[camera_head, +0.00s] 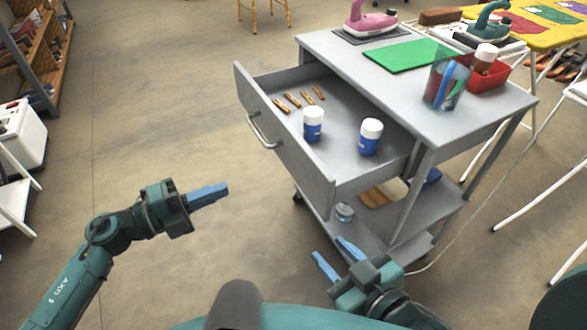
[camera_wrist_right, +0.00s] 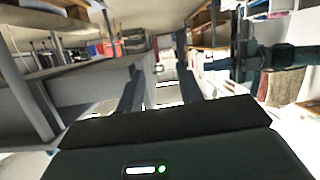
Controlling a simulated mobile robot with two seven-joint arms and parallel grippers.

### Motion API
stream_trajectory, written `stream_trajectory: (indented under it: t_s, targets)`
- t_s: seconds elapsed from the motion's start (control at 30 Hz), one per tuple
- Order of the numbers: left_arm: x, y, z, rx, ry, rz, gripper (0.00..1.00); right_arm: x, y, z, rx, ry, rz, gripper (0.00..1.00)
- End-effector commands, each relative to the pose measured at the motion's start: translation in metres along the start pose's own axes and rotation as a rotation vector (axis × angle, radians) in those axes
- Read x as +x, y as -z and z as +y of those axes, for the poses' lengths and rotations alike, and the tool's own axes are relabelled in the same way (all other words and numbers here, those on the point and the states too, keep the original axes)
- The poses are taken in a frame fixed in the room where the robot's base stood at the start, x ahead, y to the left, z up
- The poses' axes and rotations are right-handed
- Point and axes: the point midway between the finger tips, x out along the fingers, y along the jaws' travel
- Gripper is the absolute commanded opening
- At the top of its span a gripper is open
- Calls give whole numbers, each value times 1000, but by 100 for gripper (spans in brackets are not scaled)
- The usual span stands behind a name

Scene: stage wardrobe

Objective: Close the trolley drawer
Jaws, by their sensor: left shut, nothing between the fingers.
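The grey trolley (camera_head: 318,51) stands right of centre in the head view. Its drawer (camera_head: 285,135) is pulled out toward the left, with a metal handle (camera_head: 262,131) on its front panel. Inside lie two blue bottles with white caps (camera_head: 313,124) (camera_head: 370,137) and several small brown pieces (camera_head: 292,100). My left gripper (camera_head: 224,189) is shut and empty, left of and below the drawer front, apart from it. My right gripper (camera_head: 335,257) is open and empty, in front of the trolley's lower shelf. In the right wrist view its fingers (camera_wrist_right: 160,92) stand apart with nothing between them.
On the trolley top are a pink iron (camera_head: 370,17), a green mat (camera_head: 402,56), a clear cup (camera_head: 445,84) and a red tray (camera_head: 488,76). A cable (camera_head: 470,225) runs at the right. The floor left of the drawer is clear.

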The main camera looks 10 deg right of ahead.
Motion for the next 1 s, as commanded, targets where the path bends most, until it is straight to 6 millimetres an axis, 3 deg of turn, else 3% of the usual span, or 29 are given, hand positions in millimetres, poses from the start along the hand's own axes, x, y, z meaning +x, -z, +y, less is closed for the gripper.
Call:
stream_trajectory:
  t_s: [0.23, 0.7, 1.0]
  targets:
    - [13, 0, 6, 15, -14, 15, 0, 2, -2, -1, -12, 1, 11, 36]
    - [108, 1, 7, 15, -11, 14, 0, 6, -2, -1, -31, -7, 71, 36]
    - [138, 1, 8, 15, -14, 13, 0, 7, -1, -1, -44, -13, 113, 36]
